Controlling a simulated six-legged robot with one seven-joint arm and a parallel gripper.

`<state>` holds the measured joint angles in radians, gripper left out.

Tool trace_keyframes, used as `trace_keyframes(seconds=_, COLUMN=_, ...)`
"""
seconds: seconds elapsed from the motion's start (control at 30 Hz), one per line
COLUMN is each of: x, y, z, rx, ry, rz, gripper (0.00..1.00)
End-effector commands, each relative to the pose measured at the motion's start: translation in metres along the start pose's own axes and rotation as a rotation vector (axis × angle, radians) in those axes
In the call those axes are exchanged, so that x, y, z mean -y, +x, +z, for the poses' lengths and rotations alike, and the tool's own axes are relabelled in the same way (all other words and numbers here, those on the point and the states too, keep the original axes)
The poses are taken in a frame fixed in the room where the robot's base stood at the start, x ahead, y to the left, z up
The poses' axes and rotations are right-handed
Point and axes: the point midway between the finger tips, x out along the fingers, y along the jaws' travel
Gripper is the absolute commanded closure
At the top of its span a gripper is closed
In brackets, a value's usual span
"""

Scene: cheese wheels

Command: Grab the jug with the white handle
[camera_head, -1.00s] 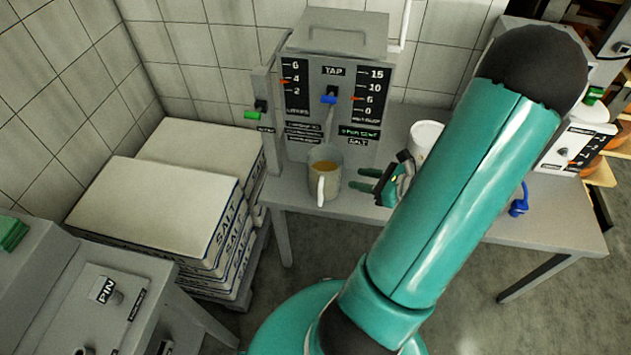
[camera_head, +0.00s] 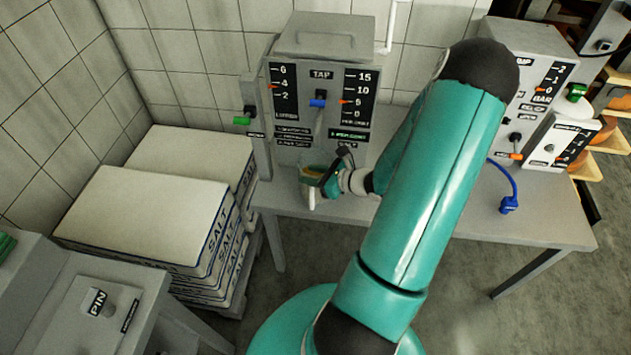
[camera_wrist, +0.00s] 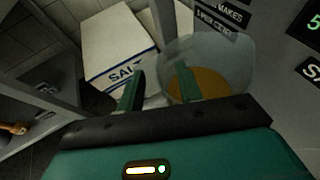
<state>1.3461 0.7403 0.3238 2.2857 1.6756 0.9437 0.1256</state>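The jug (camera_head: 307,174) stands on the table under the tap machine, and my gripper partly hides it. Its white handle (camera_head: 312,194) faces the front. In the wrist view the jug (camera_wrist: 232,60) looks pale and translucent, with orange-brown liquid inside. My gripper (camera_head: 326,180) is at the jug's right and front side. In the wrist view my gripper (camera_wrist: 160,74) has its two green fingers apart. The right finger overlaps the jug's near side, and the left finger is clear of it. I cannot tell whether the handle lies between the fingers or whether anything touches.
The tap machine (camera_head: 320,75) stands right behind the jug, with a blue tap above it. Stacked salt sacks (camera_head: 150,215) are at the left. A second machine (camera_head: 535,75) and a blue hose (camera_head: 509,190) are at the right. The table's front right (camera_head: 540,225) is clear.

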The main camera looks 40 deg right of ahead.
Motion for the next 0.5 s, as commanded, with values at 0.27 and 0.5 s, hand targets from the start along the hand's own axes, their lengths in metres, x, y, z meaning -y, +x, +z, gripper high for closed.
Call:
trace_keyframes(seconds=0.27, x=0.0004, y=0.0011, z=-0.0001, rx=0.0, ry=0.0, rz=-0.001, gripper=0.74)
trace_keyframes(seconds=0.5, x=0.0001, y=0.0009, z=-0.0005, rx=-0.001, ry=0.001, rz=0.0, gripper=1.0)
